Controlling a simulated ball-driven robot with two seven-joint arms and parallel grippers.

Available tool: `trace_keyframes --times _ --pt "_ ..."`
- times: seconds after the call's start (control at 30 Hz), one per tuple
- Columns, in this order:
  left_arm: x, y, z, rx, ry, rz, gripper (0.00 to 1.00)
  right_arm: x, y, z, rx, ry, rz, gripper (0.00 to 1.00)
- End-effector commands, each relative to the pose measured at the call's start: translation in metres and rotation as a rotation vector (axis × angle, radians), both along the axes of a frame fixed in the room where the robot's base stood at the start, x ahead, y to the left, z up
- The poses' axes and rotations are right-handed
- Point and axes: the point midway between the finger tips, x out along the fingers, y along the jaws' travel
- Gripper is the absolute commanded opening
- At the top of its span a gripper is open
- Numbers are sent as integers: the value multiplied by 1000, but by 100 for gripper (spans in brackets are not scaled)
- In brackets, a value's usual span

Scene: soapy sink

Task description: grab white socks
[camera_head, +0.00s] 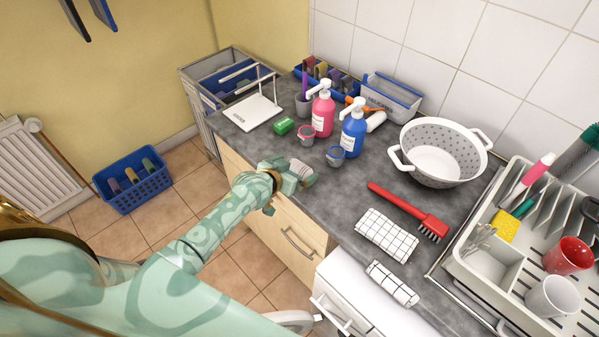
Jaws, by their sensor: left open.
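I cannot pick out white socks for certain in the head view. A small white rounded item (376,121) lies on the counter just right of the blue pump bottle, partly hidden, and I cannot tell what it is. My left gripper (304,172) is at the front edge of the counter, in front of the small cups. It is open, its fingers are small in the view, and I see nothing clearly held. My right gripper is out of view.
On the grey counter (325,205) stand a pink bottle (323,115), a blue bottle (353,133), a white colander (440,150), a red brush (410,208) and a checked cloth (387,235). A dish rack (490,268) is right. A blue basket (133,181) stands on the floor.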

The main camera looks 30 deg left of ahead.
Motion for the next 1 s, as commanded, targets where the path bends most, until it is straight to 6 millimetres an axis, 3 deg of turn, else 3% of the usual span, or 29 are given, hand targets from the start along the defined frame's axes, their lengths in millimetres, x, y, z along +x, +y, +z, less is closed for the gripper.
trace_keyframes --times 0.37,0.63,0.67,0.8,1.0 --pt "43 -4 -27 -1 -1 1 100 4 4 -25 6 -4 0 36" --pt "46 -5 -26 0 -1 1 100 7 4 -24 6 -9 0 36" --pt "47 -5 -26 0 -1 1 94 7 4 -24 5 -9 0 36" --pt "46 -5 -27 0 -1 1 57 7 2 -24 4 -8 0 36" --pt "46 -5 -26 0 -1 1 57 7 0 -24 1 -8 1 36"
